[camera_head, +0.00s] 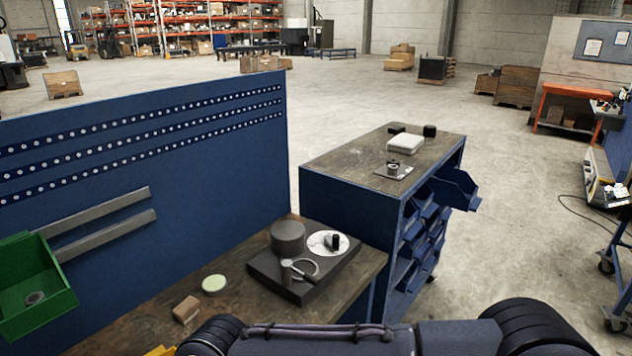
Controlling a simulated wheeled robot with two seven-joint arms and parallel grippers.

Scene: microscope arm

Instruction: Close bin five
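A blue cabinet (345,205) with a wooden top stands right of centre. Its right side holds several blue bins (412,232) in rows. One blue bin (457,189) in the top row, at the far end, sticks out well beyond the others and is open. No number is readable on any bin, so I cannot tell from labels which is bin five. Neither gripper shows; only dark parts of my own body cross the bottom edge.
A wooden bench (130,332) in front carries a dark fixture block (300,278), a pale green disc (214,284) and a small wooden block (186,310). A green bin (35,285) hangs left on a blue panel (200,180). Floor right of the cabinet is clear.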

